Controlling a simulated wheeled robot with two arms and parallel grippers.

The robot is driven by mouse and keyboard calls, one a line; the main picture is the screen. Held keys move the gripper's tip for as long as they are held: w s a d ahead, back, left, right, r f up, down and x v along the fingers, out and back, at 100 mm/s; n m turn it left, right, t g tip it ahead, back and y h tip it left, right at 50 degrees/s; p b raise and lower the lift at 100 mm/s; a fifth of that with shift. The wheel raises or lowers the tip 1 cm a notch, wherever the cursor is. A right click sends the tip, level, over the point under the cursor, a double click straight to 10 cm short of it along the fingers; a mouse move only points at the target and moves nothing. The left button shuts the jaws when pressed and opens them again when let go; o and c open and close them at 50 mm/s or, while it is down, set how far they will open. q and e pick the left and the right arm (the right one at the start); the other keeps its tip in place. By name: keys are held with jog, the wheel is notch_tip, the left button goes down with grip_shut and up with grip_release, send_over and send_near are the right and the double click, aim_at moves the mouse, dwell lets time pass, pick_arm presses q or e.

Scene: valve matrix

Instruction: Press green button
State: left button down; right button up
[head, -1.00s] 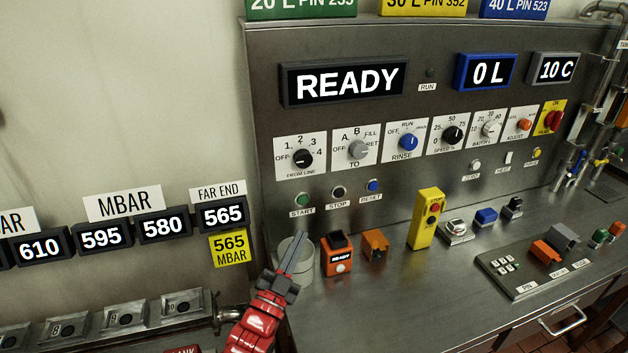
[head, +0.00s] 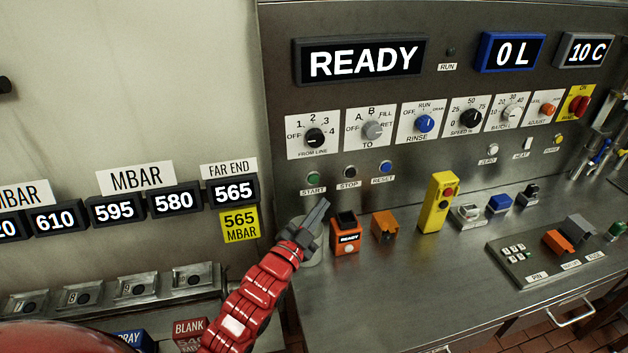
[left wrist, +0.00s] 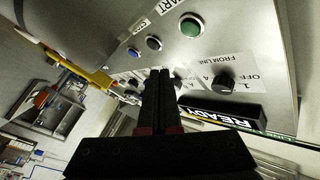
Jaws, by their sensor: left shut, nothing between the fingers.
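The green button (head: 313,180) sits on the steel panel above the START label, left of the STOP and RESET buttons. The green button (left wrist: 191,26) also shows in the left wrist view, above and right of the fingers. My left gripper (head: 322,206) is shut and empty. In the head view its tips are just below the START label, pointing up toward the panel. In the left wrist view the closed fingers (left wrist: 160,74) are apart from the button. My right gripper is not in view.
The dark STOP button (head: 350,171) and blue RESET button (head: 385,167) are beside it. A grey cylinder (head: 312,252) stands behind my left gripper.

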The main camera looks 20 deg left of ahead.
aim_at(314, 179)
pick_arm(q)
jog(key=w+a+b, duration=0.1)
jog(key=w+a, duration=0.1)
jog(key=w, duration=0.1)
jog(key=w+a+b, duration=0.1)
jog(key=w, duration=0.1)
jog(key=shift+a+b, duration=0.1)
jog(key=shift+b, duration=0.25)
jog(key=shift+s, duration=0.1)
dwell(1.6)
jog(key=shift+w+a+b, duration=0.3)
jog(key=shift+w+b, duration=0.1)
jog(key=shift+b, duration=0.1)
